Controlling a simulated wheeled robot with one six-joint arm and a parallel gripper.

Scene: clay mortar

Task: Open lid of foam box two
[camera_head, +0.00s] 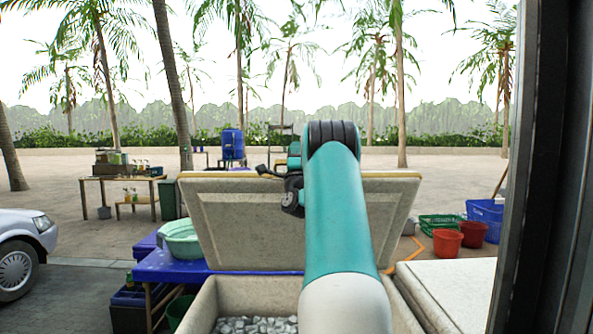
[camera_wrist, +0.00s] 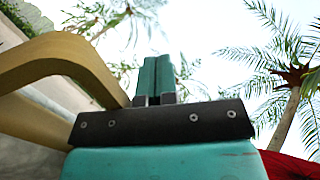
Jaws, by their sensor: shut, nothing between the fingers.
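The foam box (camera_head: 211,306) stands in front of me with its lid (camera_head: 238,232) raised nearly upright. The lid's pale inner face is toward the head camera, and a tan edge runs along its top. Grey lumps (camera_head: 256,325) lie inside the box. My arm crosses in front of the lid and hides its middle. In the wrist view my gripper (camera_wrist: 157,77) is shut and empty, its fingers pointing up. A curved tan edge (camera_wrist: 62,50) is close on its left there, probably the lid. I cannot tell whether they touch.
A second pale lid or box top (camera_head: 455,290) is at the right. A blue table (camera_head: 172,268) with a green basin (camera_head: 182,240) stands at the left. Red buckets (camera_head: 447,243), a green crate (camera_head: 437,223) and a dark post (camera_head: 540,170) are on the right.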

